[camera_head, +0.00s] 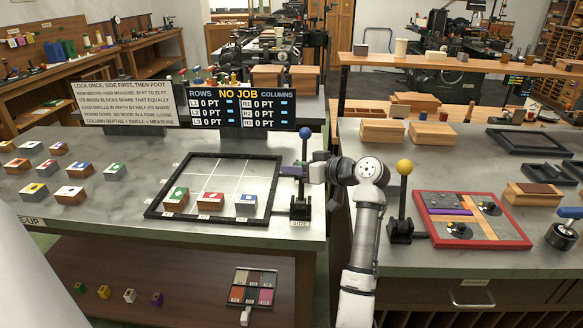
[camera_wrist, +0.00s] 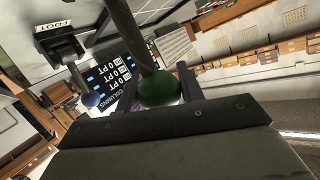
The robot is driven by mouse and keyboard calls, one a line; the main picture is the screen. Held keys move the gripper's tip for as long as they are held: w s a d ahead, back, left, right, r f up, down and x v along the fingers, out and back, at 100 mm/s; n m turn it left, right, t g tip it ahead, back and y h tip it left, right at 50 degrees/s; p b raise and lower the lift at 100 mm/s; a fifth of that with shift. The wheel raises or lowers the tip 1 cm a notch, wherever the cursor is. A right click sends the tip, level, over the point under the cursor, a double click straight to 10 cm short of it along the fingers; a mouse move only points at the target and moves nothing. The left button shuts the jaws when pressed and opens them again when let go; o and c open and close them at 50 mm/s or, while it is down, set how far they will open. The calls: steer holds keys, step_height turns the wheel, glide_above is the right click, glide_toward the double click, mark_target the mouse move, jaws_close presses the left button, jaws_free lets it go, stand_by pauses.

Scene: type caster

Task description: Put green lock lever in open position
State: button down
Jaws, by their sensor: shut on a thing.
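The green lock lever has a dark green ball knob (camera_wrist: 160,90) on a dark shaft, seen close in the wrist view. My gripper (camera_wrist: 158,80) is shut on this knob, with one dark finger on each side of it. The shaft runs from the knob toward the upper left of that view, near a label reading FOOT. In the head view my gripper (camera_head: 304,172) is at the right of the black frame; the green knob cannot be made out there. Whether the lever stands open or locked I cannot tell.
A yellow-knobbed lever (camera_head: 404,167) stands right of my arm. The black frame (camera_head: 152,211) holds several type blocks. A scoreboard (camera_head: 241,114) reading NO JOB stands behind.

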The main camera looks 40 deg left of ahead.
steer(key=shift+w+a+f+m+g+h+p, duration=0.1)
steer(key=shift+w+a+m+g+h+p, duration=0.2)
steer(key=shift+w+m+p, duration=0.15)
steer(key=shift+w+a+m+g+h+p, duration=0.25)
steer(key=shift+w+a+p, duration=0.1)
steer(key=shift+w, duration=0.2)
steer(key=shift+w+a+f+m+g+h+p, duration=0.25)
steer(key=shift+w+a+f+m+h+p, duration=0.15)
steer(key=shift+w+f+m+p, duration=0.2)
steer(key=shift+r, duration=0.1)
steer(key=c, duration=0.9)
jaws_free()
steer(key=shift+w, duration=0.1)
steer(key=b+v, duration=0.4)
steer(key=v, duration=0.9)
steer(key=shift+d+r+b, duration=0.15)
steer(key=shift+d+b, duration=0.15)
steer(key=shift+d, duration=0.05)
steer(key=shift+w, duration=0.1)
